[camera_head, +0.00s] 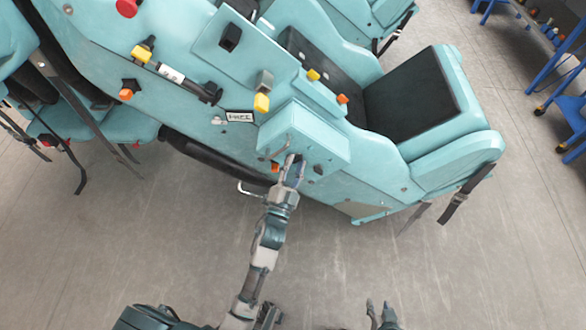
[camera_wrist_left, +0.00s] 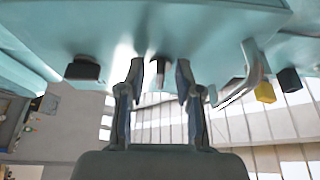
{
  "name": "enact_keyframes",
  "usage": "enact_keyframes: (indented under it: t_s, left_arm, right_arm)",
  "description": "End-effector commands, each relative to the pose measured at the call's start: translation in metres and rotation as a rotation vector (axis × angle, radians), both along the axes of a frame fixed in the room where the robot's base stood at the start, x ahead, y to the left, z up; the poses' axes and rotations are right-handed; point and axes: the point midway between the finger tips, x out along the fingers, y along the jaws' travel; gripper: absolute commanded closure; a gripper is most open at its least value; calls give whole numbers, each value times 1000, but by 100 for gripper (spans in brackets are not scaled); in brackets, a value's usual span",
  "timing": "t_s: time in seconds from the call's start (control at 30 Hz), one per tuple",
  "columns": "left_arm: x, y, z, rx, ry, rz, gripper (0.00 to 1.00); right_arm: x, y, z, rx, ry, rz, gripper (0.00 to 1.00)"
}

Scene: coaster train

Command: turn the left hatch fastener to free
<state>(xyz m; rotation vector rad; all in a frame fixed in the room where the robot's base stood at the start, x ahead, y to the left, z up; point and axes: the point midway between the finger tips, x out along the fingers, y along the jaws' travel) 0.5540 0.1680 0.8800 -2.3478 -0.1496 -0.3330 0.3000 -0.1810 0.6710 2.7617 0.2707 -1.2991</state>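The teal hatch box (camera_head: 318,140) sticks out from the side of the coaster car. My left gripper (camera_head: 292,170) is up against its near face. In the left wrist view my left gripper (camera_wrist_left: 160,75) is open, with its two fingers apart. A small dark peg-like fastener (camera_wrist_left: 157,66) shows between the fingertips on the teal surface; I cannot tell whether they touch it. A second, dark fastener (camera_wrist_left: 83,68) sits to the left in that view. A small dark knob (camera_head: 318,169) shows on the box, right of the gripper. My right gripper (camera_head: 379,314) is open and empty at the bottom edge.
A bent metal handle (camera_wrist_left: 256,66) and a yellow block (camera_wrist_left: 265,92) are close on the right in the left wrist view. A black seat (camera_head: 405,95) lies right of the box. A blue rack (camera_head: 560,60) stands far right. The floor (camera_head: 440,270) in front is clear.

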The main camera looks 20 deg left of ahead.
Motion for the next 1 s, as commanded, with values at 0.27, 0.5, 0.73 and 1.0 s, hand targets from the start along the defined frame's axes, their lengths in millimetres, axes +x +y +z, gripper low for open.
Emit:
enact_keyframes:
  t_s: [0.27,0.5,0.73,1.0]
  left_arm:
    - [-39,0,-14,-1,7,1,66]
    - [-88,0,-29,-2,7,2,66]
    - [-111,-1,-36,-1,6,1,66]
    - [-113,-1,-36,0,4,1,66]
  right_arm:
    - [-1,0,0,0,0,0,60]
    - [0,0,0,0,0,0,60]
    - [0,0,0,0,1,0,60]
    - [0,0,0,0,1,0,60]
